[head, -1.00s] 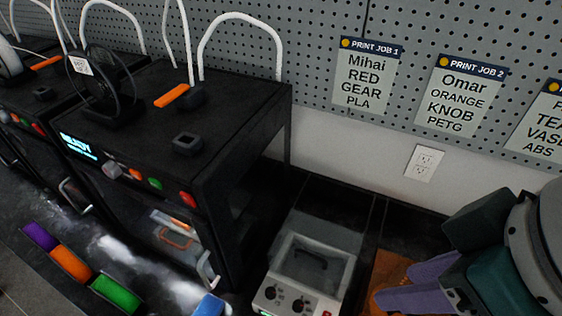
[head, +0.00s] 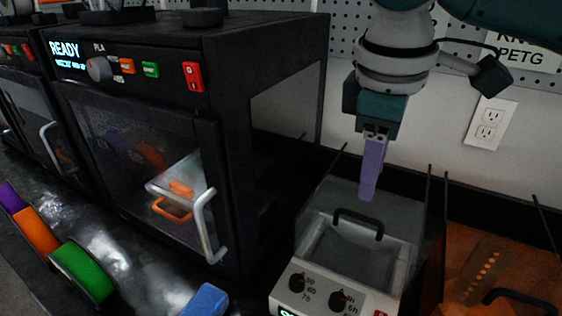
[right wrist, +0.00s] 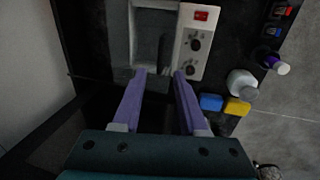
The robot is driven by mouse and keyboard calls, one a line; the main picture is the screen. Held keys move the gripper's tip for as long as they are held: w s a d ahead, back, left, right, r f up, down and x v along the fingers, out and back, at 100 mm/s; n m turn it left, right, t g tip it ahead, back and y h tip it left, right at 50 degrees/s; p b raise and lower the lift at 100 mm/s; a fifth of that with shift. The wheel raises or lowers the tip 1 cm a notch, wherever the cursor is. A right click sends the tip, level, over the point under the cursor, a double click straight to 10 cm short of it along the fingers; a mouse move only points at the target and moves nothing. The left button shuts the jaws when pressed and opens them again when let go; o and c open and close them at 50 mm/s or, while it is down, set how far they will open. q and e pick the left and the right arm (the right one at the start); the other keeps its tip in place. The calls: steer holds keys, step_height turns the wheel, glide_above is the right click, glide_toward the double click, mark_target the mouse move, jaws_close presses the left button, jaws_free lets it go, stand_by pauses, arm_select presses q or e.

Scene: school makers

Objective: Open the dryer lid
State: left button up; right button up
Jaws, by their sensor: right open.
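The dryer (head: 340,297) is a pale box with knobs and a red switch on its front panel. Its see-through lid (head: 391,216) is down and has a dark arched handle (head: 359,222) on top. My right gripper (head: 368,196) is above the lid's back part, pointing down, behind and above the handle, apart from it. In the right wrist view its two purple fingers (right wrist: 160,73) are spread, with the dark handle (right wrist: 164,50) showing beyond and between their tips. The gripper is empty. My left gripper is not in view.
A black 3D printer (head: 225,150) with a closed glass door stands to the left. A blue block (head: 205,300) is near the dryer's front. An orange-floored bin (head: 480,275) with a handle is at right.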

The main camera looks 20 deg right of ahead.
mark_target(363, 216)
steer(key=f, duration=0.5)
steer(key=w+d+f, duration=0.1)
steer(key=f, duration=0.1)
steer(key=shift+f+b, duration=0.3)
steer(key=shift+b, duration=0.05)
jaws_close()
stand_by(1.0)
